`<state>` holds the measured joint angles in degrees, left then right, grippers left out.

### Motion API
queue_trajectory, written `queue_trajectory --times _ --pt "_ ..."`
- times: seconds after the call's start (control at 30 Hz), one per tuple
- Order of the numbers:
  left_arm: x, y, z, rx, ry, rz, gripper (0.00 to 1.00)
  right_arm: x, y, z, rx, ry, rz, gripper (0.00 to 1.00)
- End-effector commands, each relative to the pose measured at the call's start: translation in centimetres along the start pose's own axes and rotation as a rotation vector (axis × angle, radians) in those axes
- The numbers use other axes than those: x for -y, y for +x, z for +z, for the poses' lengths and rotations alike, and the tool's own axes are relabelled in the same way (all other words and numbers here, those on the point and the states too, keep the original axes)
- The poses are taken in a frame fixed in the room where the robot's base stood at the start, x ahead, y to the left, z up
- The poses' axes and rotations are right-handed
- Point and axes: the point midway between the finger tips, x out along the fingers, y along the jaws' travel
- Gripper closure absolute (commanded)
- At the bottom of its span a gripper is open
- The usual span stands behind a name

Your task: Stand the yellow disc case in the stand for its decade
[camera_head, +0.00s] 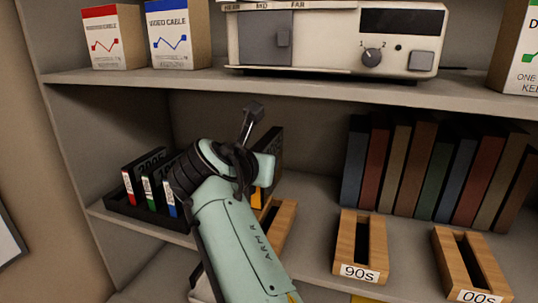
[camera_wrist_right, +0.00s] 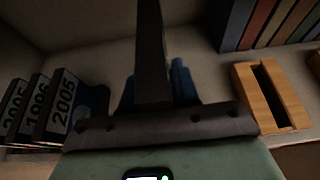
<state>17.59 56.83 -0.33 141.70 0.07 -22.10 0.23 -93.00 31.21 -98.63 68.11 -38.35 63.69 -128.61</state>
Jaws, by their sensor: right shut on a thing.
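The yellow disc case (camera_head: 257,197) shows a dark cover and a yellow spine edge in the head view, partly hidden behind my right arm. The 90s stand (camera_head: 347,245) and the 00s stand (camera_head: 454,266) are to the right, both with empty slots. My left gripper is out of view.
A black tray (camera_head: 122,210) at the left holds cases with red, green and blue spines; their year covers show in the wrist view (camera_wrist_right: 62,105). A row of books (camera_head: 400,165) stands behind the stands. The upper shelf (camera_head: 300,86) is above my gripper, bearing boxes and a device.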

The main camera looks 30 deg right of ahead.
Motion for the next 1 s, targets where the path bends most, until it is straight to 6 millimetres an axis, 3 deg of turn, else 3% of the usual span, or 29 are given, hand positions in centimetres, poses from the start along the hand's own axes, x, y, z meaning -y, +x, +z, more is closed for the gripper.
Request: queue_trajectory --times 0.27,0.7,1.0 --pt "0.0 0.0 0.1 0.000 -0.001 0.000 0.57 -0.1 0.2 -0.6 0.002 -0.003 0.001 1.00" --pt "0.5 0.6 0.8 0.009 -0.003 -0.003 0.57 0.0 1.8 -4.5 0.001 -0.003 -0.001 1.00" --pt "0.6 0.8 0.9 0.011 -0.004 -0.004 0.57 0.0 2.1 -5.2 0.002 0.001 0.001 1.00"
